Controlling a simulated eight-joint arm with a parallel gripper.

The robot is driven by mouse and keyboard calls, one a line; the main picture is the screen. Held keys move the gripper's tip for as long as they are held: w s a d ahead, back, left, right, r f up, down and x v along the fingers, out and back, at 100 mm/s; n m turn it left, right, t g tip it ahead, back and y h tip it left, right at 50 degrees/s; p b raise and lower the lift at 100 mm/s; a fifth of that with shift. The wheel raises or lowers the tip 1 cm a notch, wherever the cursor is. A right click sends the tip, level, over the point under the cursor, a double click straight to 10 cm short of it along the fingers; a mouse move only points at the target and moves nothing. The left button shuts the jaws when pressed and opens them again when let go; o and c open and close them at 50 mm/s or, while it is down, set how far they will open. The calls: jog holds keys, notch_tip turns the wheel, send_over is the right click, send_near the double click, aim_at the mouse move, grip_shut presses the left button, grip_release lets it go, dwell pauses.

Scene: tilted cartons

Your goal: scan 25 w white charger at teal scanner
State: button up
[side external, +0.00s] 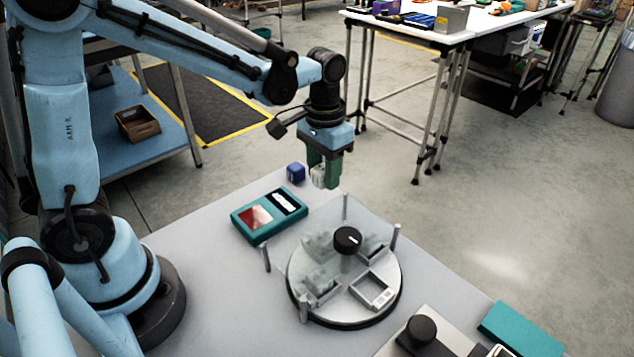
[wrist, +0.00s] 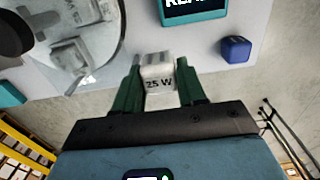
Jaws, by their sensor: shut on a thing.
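My gripper (wrist: 160,92) has green fingers shut on the 25 W white charger (wrist: 158,72), a small white block whose "25 W" lettering shows in the wrist view. In the side view my gripper (side external: 324,172) points down near the far edge of the grey table, with the white charger (side external: 317,176) partly hidden by its fingers. The teal scanner (side external: 269,214) lies flat on the table to the lower left of the gripper, with a red window and a small display. Its edge with part of some lettering shows at the top of the wrist view (wrist: 195,12).
A blue cube (side external: 295,173) sits beside the gripper; it also shows in the wrist view (wrist: 236,49). A round turntable (side external: 345,303) with a black knob, clear cover and upright posts stands nearer the camera. A teal block (side external: 520,330) lies at the lower right.

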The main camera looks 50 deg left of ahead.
jog(key=d+r, duration=0.1)
jog(key=s+d+r, duration=0.1)
jog(key=d, duration=0.1)
jog(key=s+d+r, duration=0.1)
jog(key=shift+s+d, duration=0.2)
jog(key=shift+d, duration=0.05)
jog(key=shift+s+r, duration=0.15)
jog(key=shift+r, duration=0.1)
jog(key=s+a+r, duration=0.4)
jog(key=s+a, duration=0.6)
jog(key=shift+w+d+f, duration=0.1)
jog(key=shift+f, duration=2.1)
jog(key=shift+w+d+f, duration=0.1)
jog(key=shift+f, duration=2.1)
jog(key=shift+r, duration=0.1)
jog(key=shift+r, duration=2.95)
